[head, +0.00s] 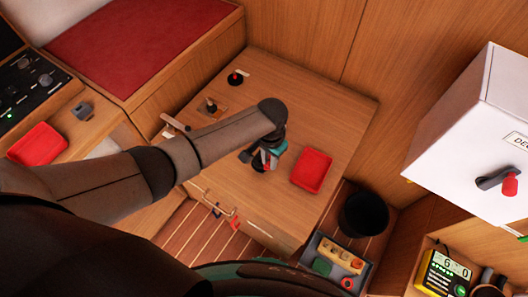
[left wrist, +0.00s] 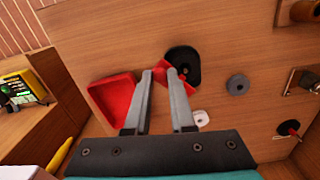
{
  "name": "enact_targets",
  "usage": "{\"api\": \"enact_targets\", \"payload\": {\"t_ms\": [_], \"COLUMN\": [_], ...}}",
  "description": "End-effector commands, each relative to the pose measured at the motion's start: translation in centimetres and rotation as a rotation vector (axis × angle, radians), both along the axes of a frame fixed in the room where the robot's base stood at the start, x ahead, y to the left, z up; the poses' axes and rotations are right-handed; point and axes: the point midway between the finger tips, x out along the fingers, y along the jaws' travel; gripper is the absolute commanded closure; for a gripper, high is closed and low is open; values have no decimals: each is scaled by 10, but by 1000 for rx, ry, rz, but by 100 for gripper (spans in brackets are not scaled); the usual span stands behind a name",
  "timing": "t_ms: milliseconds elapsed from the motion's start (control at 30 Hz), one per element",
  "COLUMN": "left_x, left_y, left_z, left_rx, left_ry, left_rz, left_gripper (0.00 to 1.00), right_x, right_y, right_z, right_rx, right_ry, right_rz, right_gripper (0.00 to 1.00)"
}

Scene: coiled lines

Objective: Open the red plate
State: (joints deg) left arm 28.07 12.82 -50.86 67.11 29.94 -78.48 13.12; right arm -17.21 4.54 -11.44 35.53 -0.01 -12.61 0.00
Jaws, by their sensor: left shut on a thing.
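A small red piece (left wrist: 185,90) sits at a black rounded base (left wrist: 186,62) on the wooden table top in the left wrist view. It is probably the red plate. My left gripper (left wrist: 162,73) is shut on the red piece, with its fingers on either side and partly hiding it. In the head view my left gripper (head: 266,158) points down at the table, just left of a red tray (head: 311,170). The arm and hand hide most of the held piece there. My right gripper is in neither view.
The red tray also shows in the left wrist view (left wrist: 113,98). A grey disc (left wrist: 238,85) and a red-and-black knob (head: 236,77) are fixed on the table top (head: 325,110). A black bin (head: 364,214) and a white cabinet (head: 455,135) stand to the right.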

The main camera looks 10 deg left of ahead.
Motion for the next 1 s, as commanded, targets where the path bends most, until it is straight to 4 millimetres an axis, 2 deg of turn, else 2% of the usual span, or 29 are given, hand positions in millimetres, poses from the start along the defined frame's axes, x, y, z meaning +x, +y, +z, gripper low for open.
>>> {"api": "enact_targets", "payload": {"t_ms": [100,400,733,1000], "left_x": [2,11,25,33], "left_y": [-8,-21,-30,-34], "left_z": [3,2,0,0], "left_rx": [-3,-3,-2,-2], "left_ry": [3,2,1,-1], "left_rz": [113,398,700,855], "left_gripper": [100,100,100,100], "right_x": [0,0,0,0], "right_y": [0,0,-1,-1], "right_z": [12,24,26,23], "right_rx": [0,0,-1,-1], "right_ry": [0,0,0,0], "right_rz": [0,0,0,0], "right_gripper": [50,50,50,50]}}
